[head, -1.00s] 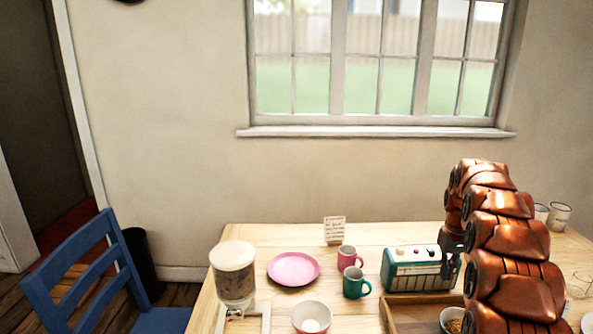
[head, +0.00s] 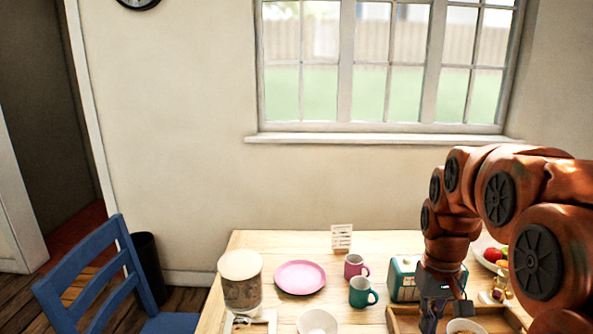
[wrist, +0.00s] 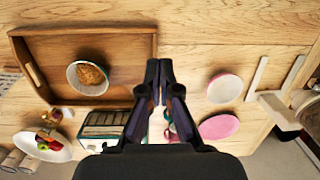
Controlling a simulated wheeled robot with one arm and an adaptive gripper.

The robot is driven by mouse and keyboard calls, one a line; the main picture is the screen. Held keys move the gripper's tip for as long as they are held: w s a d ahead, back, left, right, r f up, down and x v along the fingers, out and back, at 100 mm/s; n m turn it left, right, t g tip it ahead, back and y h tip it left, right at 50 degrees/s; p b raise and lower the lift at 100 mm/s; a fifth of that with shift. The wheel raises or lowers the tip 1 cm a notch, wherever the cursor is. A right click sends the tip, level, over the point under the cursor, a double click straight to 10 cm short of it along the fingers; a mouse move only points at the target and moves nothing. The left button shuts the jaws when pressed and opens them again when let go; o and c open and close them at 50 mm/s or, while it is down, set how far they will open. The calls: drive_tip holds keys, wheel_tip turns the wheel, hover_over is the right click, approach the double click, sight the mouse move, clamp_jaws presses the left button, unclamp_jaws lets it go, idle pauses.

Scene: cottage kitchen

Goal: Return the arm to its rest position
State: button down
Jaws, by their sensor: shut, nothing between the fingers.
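My gripper (head: 432,318) hangs from my copper-coloured arm at the right of the head view, pointing down. It is over the near side of the table, in front of the green toaster-like box (head: 403,279). In the wrist view the fingertips of my gripper (wrist: 160,68) are together with nothing between them. They are seen against bare wood between a wooden tray (wrist: 150,45) and a pale pink bowl (wrist: 225,88). My arm is bent, its links arching up and then down to the gripper.
On the table stand a pink plate (head: 300,278), pink mug (head: 355,266), teal mug (head: 362,292), card (head: 341,238) and lidded jar dispenser (head: 241,285). A bowl of food (wrist: 88,77) sits in the tray. A fruit plate (wrist: 43,145) is nearby. A blue chair (head: 95,275) stands left.

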drive_tip(key=s+a+f, duration=0.1)
drive_tip(key=s+a, duration=0.2)
drive_tip(key=s, duration=0.9)
drive_tip(key=s+a+f+p, duration=0.1)
drive_tip(key=s+a, duration=0.3)
drive_tip(key=s, duration=0.8)
drive_tip(key=shift+s+f+g, duration=0.2)
drive_tip(key=shift+f+g, duration=0.2)
drive_tip(key=shift+f, duration=0.05)
